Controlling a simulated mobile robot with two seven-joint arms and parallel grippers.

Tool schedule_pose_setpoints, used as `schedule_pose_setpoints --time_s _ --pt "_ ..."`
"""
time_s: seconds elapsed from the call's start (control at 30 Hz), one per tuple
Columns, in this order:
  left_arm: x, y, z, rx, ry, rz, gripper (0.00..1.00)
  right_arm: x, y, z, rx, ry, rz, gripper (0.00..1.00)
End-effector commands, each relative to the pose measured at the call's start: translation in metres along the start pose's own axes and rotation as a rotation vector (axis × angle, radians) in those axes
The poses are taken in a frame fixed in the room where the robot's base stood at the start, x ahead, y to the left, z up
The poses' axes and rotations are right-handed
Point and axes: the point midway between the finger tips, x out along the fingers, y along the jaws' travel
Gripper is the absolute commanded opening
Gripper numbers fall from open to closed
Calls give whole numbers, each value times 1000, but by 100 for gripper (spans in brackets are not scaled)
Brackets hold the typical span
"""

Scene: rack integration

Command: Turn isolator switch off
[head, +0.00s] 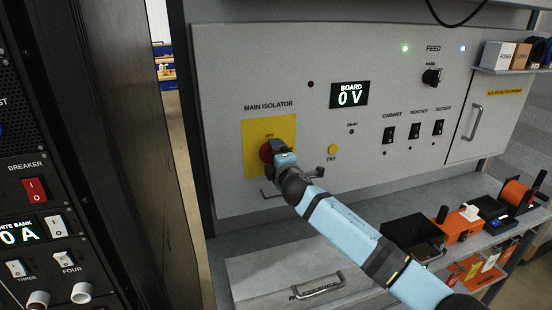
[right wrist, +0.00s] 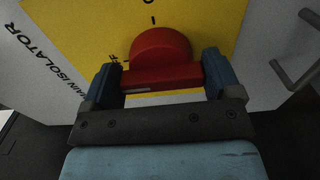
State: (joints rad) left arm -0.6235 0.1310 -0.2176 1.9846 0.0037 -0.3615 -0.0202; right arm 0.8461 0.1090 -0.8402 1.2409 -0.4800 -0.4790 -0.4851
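The main isolator is a red rotary knob (head: 266,152) on a yellow plate (head: 284,130) on the grey wall panel. It also shows in the right wrist view as a round red hub with a red bar handle (right wrist: 160,78). A pale mark shows near the bar's left end there, on the side of partly hidden lettering ending in F. My right gripper (head: 275,153) is at the knob, its fingers (right wrist: 162,78) against both ends of the bar. The board display (head: 349,94) reads 0 V. My left gripper is not in view.
A dark rack (head: 150,150) stands close at the left. A bench (head: 470,240) with tools and orange items is at the lower right. Cabinet, benches and testers switches (head: 415,131) sit right of the display.

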Motion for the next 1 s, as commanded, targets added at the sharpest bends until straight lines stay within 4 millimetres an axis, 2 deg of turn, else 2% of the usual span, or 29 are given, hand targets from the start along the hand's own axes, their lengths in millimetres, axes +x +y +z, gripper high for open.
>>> schedule_pose_setpoints --time_s 0.03,0.07,0.33,0.47,0.57,0.8,1.0 --pt "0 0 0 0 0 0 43 0 -1 0 -2 0 -1 95" --pt "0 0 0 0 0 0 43 0 -1 0 -2 0 -1 100" --pt "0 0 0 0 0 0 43 -2 -1 0 0 0 0 100" --pt "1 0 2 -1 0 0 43 -13 -2 1 0 0 1 100" --pt "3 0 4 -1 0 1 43 -31 -3 1 0 1 0 100" --pt "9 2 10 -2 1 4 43 -86 -3 0 0 2 0 100" --pt "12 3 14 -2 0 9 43 -122 -3 0 0 0 -1 100"
